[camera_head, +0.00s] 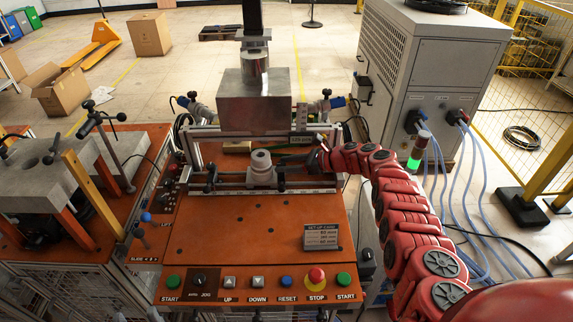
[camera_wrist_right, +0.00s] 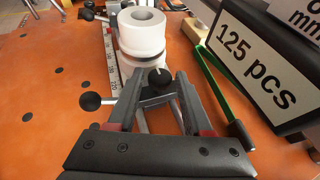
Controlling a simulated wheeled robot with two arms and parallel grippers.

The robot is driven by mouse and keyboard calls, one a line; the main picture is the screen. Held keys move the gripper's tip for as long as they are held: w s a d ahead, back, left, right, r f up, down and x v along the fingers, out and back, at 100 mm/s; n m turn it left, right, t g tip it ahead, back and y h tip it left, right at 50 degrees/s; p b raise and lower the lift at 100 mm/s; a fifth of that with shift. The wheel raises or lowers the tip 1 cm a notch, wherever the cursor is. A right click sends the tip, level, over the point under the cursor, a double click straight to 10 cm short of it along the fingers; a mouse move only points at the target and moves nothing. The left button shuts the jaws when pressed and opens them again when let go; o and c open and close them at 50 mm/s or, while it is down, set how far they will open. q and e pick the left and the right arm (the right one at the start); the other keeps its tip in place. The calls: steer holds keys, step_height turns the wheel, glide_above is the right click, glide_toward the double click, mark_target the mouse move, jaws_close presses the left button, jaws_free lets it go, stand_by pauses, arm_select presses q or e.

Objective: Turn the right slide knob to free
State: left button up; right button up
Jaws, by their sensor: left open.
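The right slide knob (camera_wrist_right: 157,79) is a small dark knob with a white mark at its far edge in the right wrist view. It sits between the fingertips of my right gripper (camera_wrist_right: 159,86). The fingers stand apart on either side of it; I cannot tell whether they touch it. In the head view my right gripper (camera_head: 319,158) is at the right end of the slide, where it hides the knob. A pale stacked cylinder (camera_wrist_right: 142,32) stands just beyond the knob, and it also shows in the head view (camera_head: 261,165). My left gripper is not in view.
A ball-ended lever (camera_wrist_right: 92,101) is left of the gripper. A green bar (camera_wrist_right: 214,83) and a "125 pcs" sign (camera_wrist_right: 258,65) are close on the right. The orange tabletop (camera_head: 230,225) is mostly clear in front. A button row (camera_head: 258,282) lines its near edge.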

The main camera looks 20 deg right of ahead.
steer(key=p+v, duration=0.1)
steer(key=v, duration=1.6)
steer(key=shift+d+p, duration=0.2)
steer(key=shift+p, duration=0.2)
steer(key=shift+s+r, duration=0.1)
steer(key=shift+r, duration=0.05)
